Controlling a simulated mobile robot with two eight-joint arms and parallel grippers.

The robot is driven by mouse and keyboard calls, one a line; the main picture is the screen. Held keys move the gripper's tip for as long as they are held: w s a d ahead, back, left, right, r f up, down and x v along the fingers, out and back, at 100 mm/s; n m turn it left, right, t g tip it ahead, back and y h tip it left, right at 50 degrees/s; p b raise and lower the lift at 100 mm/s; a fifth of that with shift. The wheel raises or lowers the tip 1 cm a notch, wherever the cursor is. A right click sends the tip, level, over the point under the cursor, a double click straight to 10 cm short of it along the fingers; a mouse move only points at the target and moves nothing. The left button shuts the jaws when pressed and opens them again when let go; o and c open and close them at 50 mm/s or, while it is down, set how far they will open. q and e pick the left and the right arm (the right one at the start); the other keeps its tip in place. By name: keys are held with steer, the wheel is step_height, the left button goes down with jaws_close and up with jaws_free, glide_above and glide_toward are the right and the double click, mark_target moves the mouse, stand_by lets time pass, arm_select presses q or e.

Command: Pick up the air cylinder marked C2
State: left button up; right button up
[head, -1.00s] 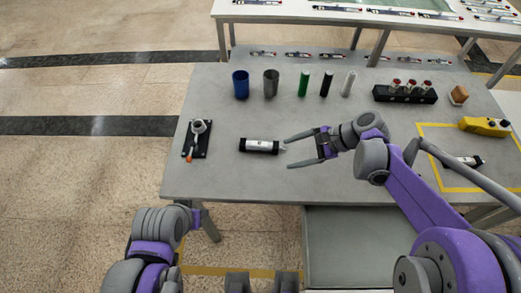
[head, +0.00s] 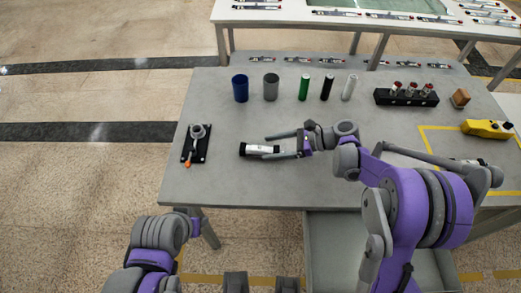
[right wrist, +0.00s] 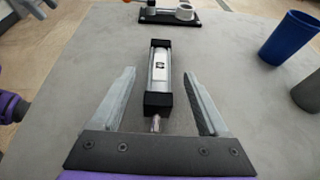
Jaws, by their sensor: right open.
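A short air cylinder (head: 260,149) with a silver body and black end caps lies on the grey table. In the right wrist view the cylinder (right wrist: 161,66) shows a small dark label, too small to read, and its rod points toward my palm. My right gripper (head: 266,147) is open, with one finger on each side of the cylinder. In the right wrist view, gaps show between the cylinder and both fingers of the gripper (right wrist: 159,73). Another cylinder (head: 478,161) lies in the yellow-taped area, partly behind my right arm. My left gripper cannot be made out.
A black plate with a grey fixture (head: 197,145) lies left of the cylinder. A blue cup (head: 240,88), a grey cup (head: 271,87) and upright tubes stand behind. A black rack (head: 405,96), a wooden block (head: 460,97) and a yellow device (head: 487,128) are at right.

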mark_target(267, 148)
steer(key=x, duration=0.4)
steer(key=shift+a+f, duration=0.15)
jaws_close()
